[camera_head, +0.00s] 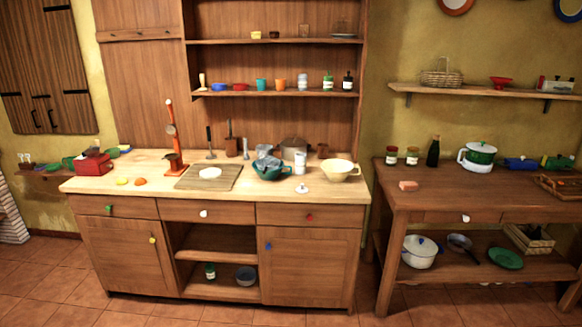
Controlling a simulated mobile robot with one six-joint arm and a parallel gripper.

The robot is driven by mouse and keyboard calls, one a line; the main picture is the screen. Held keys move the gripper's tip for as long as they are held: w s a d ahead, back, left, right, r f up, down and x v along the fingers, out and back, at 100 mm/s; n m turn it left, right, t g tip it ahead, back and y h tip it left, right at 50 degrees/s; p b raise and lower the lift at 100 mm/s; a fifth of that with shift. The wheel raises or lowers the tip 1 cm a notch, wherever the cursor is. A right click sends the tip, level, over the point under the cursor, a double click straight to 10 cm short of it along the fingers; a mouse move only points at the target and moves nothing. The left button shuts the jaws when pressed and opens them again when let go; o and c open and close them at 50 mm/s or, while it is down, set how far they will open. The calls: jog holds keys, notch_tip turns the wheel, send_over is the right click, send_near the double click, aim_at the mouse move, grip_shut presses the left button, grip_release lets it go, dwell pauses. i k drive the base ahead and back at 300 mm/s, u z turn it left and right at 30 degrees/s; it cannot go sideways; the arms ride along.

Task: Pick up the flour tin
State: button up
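No label that reads as flour can be made out at this size. A white cylindrical tin (300,163) stands upright on the left counter, behind a small white piece with a knob (302,188) and between a teal bowl and a cream colander. A smaller pale canister (302,82) stands on the lower wall shelf. I cannot tell for certain which of them is the flour tin. My gripper is not in view.
The teal bowl (271,172) is close on the tin's left and the cream colander (340,171) on its right. A grey pot (293,145) is behind. The left counter's front edge (250,197) is mostly clear. A second table (450,194) stands right, across a gap.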

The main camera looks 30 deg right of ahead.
aim_at(301, 158)
jog(key=z, duration=0.05)
jog(key=i, duration=1)
jog(key=u, duration=0.05)
